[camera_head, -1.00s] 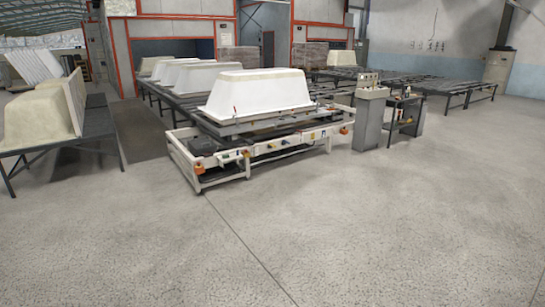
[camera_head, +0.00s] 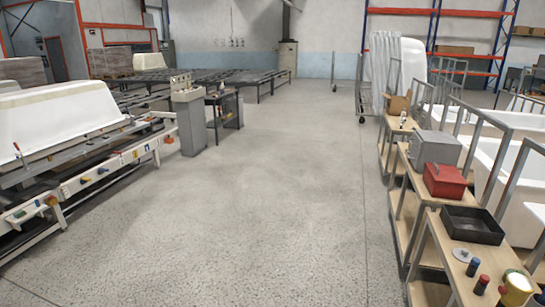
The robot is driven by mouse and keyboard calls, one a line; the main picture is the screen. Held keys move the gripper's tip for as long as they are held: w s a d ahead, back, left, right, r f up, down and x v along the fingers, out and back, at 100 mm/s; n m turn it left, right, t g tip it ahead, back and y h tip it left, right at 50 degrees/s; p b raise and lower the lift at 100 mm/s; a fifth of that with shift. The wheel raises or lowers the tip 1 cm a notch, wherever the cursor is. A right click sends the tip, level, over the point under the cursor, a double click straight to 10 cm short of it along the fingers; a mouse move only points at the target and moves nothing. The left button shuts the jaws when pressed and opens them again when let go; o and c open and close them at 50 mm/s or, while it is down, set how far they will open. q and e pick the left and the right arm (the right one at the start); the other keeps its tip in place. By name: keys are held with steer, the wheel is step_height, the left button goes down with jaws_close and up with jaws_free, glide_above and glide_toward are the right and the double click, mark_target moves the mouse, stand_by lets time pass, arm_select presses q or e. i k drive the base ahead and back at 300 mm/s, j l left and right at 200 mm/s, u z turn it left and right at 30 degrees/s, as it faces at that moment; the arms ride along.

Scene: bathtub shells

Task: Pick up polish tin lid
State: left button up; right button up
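A small flat pale-grey disc, which looks like the polish tin lid (camera_head: 462,255), lies on the wooden top of the nearest trolley at the lower right. A yellow tin (camera_head: 515,291) stands on the same top, nearer and to the right, partly cut by the frame edge. Two small dark cylinders with coloured tops, one blue (camera_head: 473,266) and one red (camera_head: 482,284), stand between them. A black open tray (camera_head: 472,225) lies just behind the disc. Neither of my grippers is in view.
A red box (camera_head: 444,181) and a grey box (camera_head: 435,149) stand on the trolley top farther back. White bathtub shells (camera_head: 500,160) stand right of the trolleys. A conveyor machine with a tub shell (camera_head: 60,117) is at left. The concrete floor (camera_head: 260,210) between is clear.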

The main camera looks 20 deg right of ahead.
mark_target(463, 254)
steer(key=i+l+z, duration=0.15)
steer(key=i+z, duration=0.9)
steer(key=i+u, duration=0.1)
steer(key=i, duration=1.35)
steer(key=l, duration=0.1)
